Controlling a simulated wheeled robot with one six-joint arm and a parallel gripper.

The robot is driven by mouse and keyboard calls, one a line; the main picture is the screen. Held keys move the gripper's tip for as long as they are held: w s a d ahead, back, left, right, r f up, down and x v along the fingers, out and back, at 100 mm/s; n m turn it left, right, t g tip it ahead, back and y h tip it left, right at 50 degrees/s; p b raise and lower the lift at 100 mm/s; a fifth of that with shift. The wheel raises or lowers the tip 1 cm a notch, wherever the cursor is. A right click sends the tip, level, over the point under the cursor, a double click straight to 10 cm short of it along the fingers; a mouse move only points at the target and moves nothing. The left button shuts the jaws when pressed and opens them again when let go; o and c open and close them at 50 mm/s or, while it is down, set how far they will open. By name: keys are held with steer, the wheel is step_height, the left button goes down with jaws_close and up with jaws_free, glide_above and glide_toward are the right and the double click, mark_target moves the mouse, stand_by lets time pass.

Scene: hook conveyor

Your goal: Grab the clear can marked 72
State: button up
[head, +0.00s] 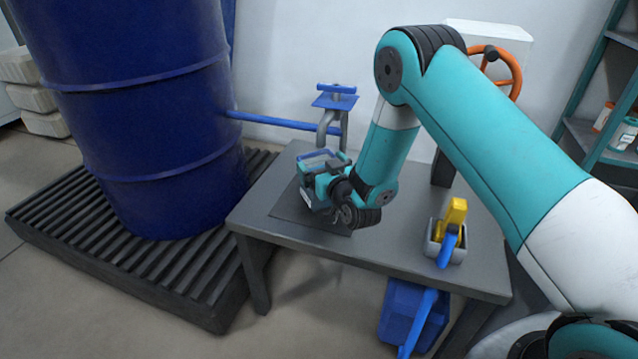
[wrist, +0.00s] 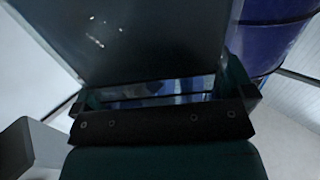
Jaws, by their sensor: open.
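A clear, boxy can (head: 322,156) with a bluish rim stands on the dark mat (head: 290,212) on the table, below the blue tap (head: 336,97). No number on it can be read. My gripper (head: 318,183) is open at the can's near side, low over the table, and hides part of it. In the wrist view my gripper (wrist: 165,97) shows one jaw at each side, with see-through bluish surfaces between them. I cannot tell whether the jaws touch the can.
A blue drum (head: 150,110) stands on a slatted dark pallet (head: 120,260) at left, its pipe reaching the tap. A small grey box (head: 433,246) with yellow and blue tools sits right on the table (head: 390,235). A blue bin (head: 402,312) is below.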

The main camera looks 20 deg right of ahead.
steer(key=shift+w, duration=0.1)
steer(key=shift+c, duration=0.5)
steer(key=c, duration=1.4)
steer(key=shift+r, duration=0.1)
steer(key=shift+c, duration=0.8)
